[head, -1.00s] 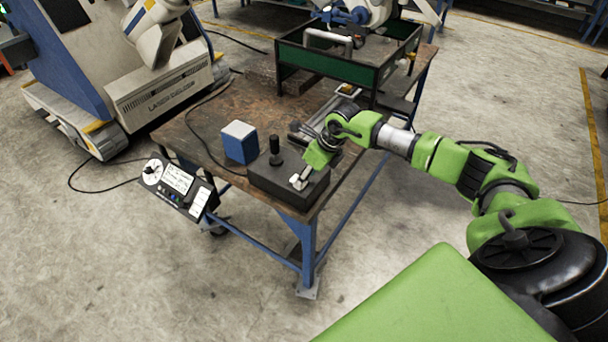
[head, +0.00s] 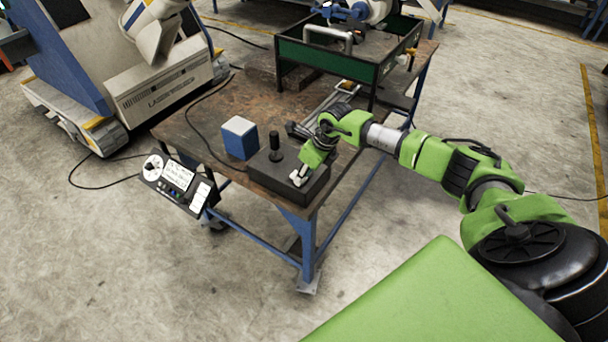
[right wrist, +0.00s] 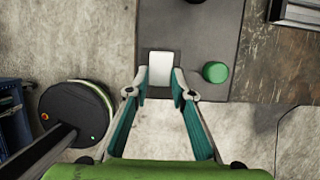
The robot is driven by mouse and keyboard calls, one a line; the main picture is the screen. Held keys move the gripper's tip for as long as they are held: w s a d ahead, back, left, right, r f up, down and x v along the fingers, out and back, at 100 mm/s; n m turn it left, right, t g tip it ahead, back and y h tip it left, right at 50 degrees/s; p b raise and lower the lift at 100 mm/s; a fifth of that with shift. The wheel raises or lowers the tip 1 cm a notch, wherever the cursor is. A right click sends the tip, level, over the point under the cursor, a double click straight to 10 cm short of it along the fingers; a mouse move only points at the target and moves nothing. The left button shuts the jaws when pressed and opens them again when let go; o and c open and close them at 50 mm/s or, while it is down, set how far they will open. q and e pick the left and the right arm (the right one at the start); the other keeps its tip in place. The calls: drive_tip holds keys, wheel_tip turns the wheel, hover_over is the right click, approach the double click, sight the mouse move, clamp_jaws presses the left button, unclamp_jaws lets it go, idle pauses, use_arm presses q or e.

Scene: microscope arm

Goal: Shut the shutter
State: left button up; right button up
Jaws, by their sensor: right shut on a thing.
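A black control box (head: 262,176) sits at the table's near corner, with a black joystick (head: 275,150) standing on it. My right gripper (head: 297,178) reaches down over the box's right part. In the right wrist view my right gripper (right wrist: 160,85) is shut on a white tab (right wrist: 160,64) on the dark box (right wrist: 188,35). A green round button (right wrist: 215,72) is just right of the fingers, apart from them. The tab's lower end is hidden between the fingertips. I cannot read any shutter marking. My left gripper is not in view.
A blue and white block (head: 239,138) stands behind and left of the box. A panel with a dial (head: 177,184) hangs off the table's left side. A green-walled tray (head: 330,65) stands at the back of the worn table (head: 205,112). Floor in front is clear.

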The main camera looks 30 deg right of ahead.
drive_tip(key=shift+w+a+g+h+b, duration=0.1)
drive_tip(key=shift+w+g+h+b, duration=0.25)
drive_tip(key=shift+g+b, duration=0.15)
drive_tip(key=shift+w+a+g+h+b, duration=0.1)
drive_tip(key=shift+w+g+h+b, duration=0.2)
drive_tip(key=shift+g+b, duration=0.65)
drive_tip(key=shift+s+r+g+b, duration=0.1)
drive_tip(key=shift+r+g+b, duration=0.1)
drive_tip(key=shift+g+b, duration=0.2)
drive_tip(key=o, duration=1.1)
drive_tip(key=shift+r, duration=0.15)
wheel_tip(320, 180, up, 12)
